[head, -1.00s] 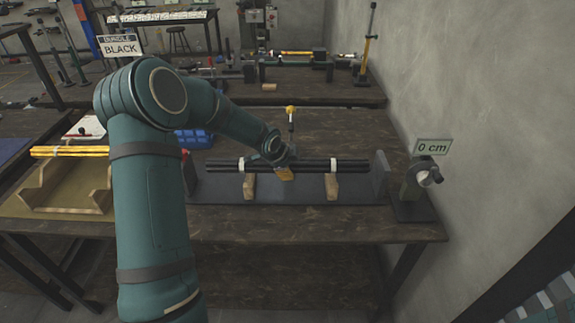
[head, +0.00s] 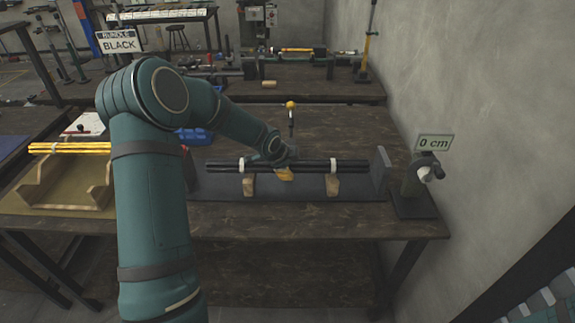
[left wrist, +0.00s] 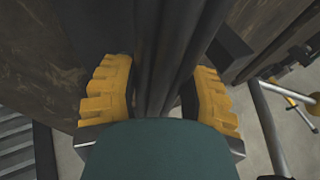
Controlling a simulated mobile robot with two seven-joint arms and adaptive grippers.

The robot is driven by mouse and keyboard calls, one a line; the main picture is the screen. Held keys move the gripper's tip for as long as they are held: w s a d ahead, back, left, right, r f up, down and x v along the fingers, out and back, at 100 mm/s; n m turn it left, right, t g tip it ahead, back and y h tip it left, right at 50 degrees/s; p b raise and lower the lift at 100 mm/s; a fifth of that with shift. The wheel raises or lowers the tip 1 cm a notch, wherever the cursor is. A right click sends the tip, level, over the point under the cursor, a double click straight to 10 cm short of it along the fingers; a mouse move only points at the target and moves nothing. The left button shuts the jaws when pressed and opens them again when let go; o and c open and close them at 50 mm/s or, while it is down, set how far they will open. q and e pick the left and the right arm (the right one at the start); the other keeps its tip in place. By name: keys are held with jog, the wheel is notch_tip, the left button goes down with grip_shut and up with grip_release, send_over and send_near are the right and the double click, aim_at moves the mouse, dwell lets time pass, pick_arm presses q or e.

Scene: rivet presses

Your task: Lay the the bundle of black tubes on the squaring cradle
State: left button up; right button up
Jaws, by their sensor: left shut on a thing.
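The bundle of black tubes (head: 315,166) lies level across the squaring cradle (head: 220,187), over its two wooden rests, with white bands around it near those rests. Whether it bears fully on the rests I cannot tell. My left gripper (head: 285,172) is at the middle of the bundle, between the two rests. In the left wrist view the yellow finger pads (left wrist: 155,100) stand on both sides of the black tubes (left wrist: 180,50), shut on them. The cradle's upright end plate (head: 381,170) stands just right of the tubes' ends, with a small gap. My right gripper is out of view.
A sign reading "0 cm" (head: 434,143) tops a clamp-like device (head: 417,190) right of the cradle. Yellow tubes (head: 68,148) lie on a wooden rack at left. A blue bin (head: 195,137) stands behind my arm. The grey wall closes the right side.

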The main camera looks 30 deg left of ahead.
pick_arm(q)
jog(key=shift+w+f+b, duration=0.1)
jog(key=shift+f+b, duration=0.35)
jog(key=shift+f, duration=0.1)
jog(key=o, duration=1.3)
jog(key=shift+f, duration=0.2)
jog(key=v, duration=1.2)
jog(key=shift+r, duration=0.15)
